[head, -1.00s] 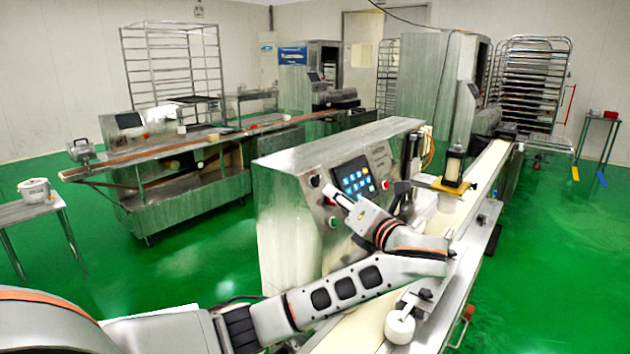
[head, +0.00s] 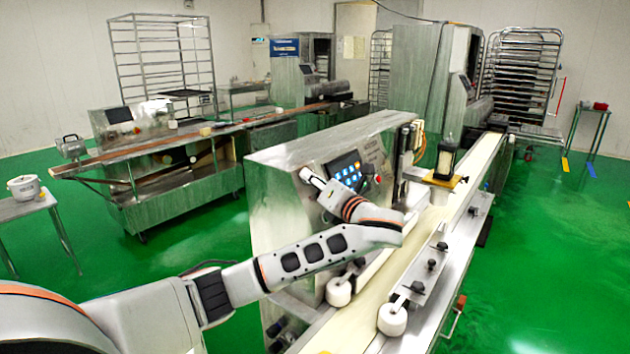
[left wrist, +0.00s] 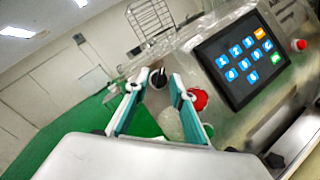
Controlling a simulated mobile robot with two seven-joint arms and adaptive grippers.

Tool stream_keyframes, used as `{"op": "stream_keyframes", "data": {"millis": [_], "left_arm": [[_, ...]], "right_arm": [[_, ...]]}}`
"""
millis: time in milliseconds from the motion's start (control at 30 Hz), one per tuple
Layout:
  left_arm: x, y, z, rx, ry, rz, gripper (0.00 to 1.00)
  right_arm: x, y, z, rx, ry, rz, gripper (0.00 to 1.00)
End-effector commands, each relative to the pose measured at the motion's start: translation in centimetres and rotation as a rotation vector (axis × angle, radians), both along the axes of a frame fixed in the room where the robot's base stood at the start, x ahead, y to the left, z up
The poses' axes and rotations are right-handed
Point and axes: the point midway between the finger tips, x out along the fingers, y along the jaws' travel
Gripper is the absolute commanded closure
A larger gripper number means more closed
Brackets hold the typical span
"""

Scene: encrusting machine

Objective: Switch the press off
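The press (head: 275,215) is a steel machine with a sloping control panel. The panel carries a touchscreen (head: 346,170) with blue keys, which also shows in the left wrist view (left wrist: 240,60). A black knob (left wrist: 157,78) sits on the panel's left side, with a red button (left wrist: 199,99) below it to the right. Another red button (left wrist: 299,45) is right of the screen. My left gripper (head: 309,176) is at the panel's left end and hides the knob in the head view. In the left wrist view its fingers (left wrist: 154,86) are apart, with the knob showing between their tips. My right gripper is out of view.
A pale conveyor belt (head: 400,275) with white rollers (head: 392,318) runs along the press's right side. A plunger unit (head: 446,160) stands over it. Another long machine (head: 170,185) is at the left.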

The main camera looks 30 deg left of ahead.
Motion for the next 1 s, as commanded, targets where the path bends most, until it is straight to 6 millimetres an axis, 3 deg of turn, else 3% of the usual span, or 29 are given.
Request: {"op": "stream_keyframes", "data": {"millis": [33,133,633,1000], "left_arm": [[0.00,-0.02,-0.01,0.000,0.000,0.000,0.76],[-0.01,-0.03,-0.01,0.000,0.000,0.000,1.00],[0.06,-0.16,-0.22,-0.006,-0.054,0.028,1.00],[0.47,-0.44,-0.64,-0.028,-0.304,0.155,1.00]], "right_arm": [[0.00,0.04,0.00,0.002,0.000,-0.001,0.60],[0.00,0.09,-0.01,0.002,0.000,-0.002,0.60],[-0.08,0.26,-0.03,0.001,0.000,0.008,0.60],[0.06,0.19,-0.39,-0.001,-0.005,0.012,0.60]]}}
